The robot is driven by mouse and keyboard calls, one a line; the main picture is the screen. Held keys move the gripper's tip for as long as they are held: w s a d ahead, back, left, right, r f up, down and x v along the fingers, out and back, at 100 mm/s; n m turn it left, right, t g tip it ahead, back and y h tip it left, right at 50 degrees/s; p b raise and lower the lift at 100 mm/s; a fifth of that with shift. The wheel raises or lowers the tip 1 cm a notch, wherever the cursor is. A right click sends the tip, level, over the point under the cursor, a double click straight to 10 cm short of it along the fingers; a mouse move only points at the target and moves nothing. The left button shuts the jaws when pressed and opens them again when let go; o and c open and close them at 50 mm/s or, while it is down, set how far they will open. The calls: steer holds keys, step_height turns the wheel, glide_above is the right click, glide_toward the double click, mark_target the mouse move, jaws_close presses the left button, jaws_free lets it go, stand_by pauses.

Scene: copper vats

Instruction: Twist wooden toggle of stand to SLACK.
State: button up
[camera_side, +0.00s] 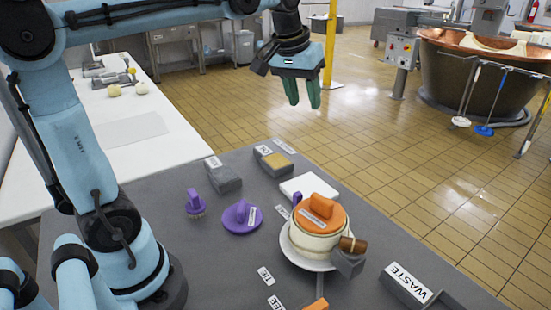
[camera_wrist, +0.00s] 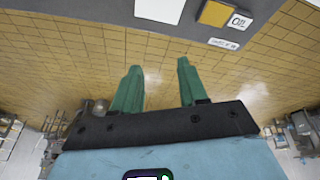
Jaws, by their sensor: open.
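In the side view, a brown wooden toggle (camera_side: 353,244) sits on a grey stand (camera_side: 347,262) at the right of a white round vessel. The toggle lies roughly sideways; I cannot read any SLACK marking on it. The vessel (camera_side: 314,241) has an orange lid (camera_side: 320,213) with a raised labelled handle. My gripper (camera_side: 303,106) is high above and behind the table, well away from the toggle, with its green fingers pointing down. The fingers are apart and empty. The wrist view also shows my gripper (camera_wrist: 158,68) open, with the toggle out of sight.
The grey table (camera_side: 215,270) holds a purple disc (camera_side: 242,217), a purple knob piece (camera_side: 195,203), a grey block (camera_side: 223,176), a yellow-topped block (camera_side: 273,160), a white slab (camera_side: 309,187) and a WASTE bin (camera_side: 410,285). A yellow post (camera_side: 330,45) stands behind my gripper.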

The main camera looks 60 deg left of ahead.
steer(key=shift+s+a+r+n, duration=0.1)
steer(key=shift+a+r+n, duration=0.05)
steer(key=shift+a+n, duration=0.35)
steer(key=shift+s+a+r+n, duration=0.1)
steer(key=shift+a+n, duration=0.3)
steer(key=shift+a, duration=0.2)
steer(key=m+g, duration=0.4)
steer(key=m, duration=1.3)
glide_above(354, 240)
step_height(354, 240, down, 5)
steer(key=shift+h, duration=0.3)
step_height(354, 240, down, 12)
steer(key=shift+r, duration=0.1)
jaws_close()
